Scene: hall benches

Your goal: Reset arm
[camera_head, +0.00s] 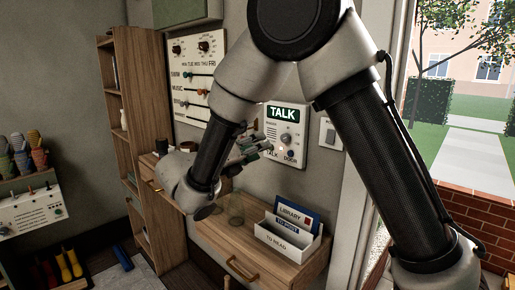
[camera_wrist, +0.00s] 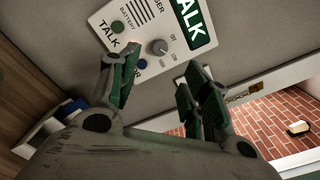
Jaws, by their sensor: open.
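My arm reaches down across the head view, bent at the elbow. My gripper (camera_head: 254,148) is in front of the wall near the white TALK panel (camera_head: 303,150). In the wrist view my gripper (camera_wrist: 165,80) is open, its two dark green-padded fingers apart with nothing between them. The panel (camera_wrist: 136,22) shows tilted beyond the fingertips, with a grey knob, a green button and a partly hidden blue button. I cannot tell whether a fingertip touches the panel.
Below is a wooden console (camera_head: 210,226) with a white letter holder (camera_head: 289,247) and a glass jar. A wall switch (camera_head: 330,134) is right of the panel. A tall wooden shelf (camera_head: 150,80) stands left. A doorway opens at right beside a brick wall (camera_head: 490,228).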

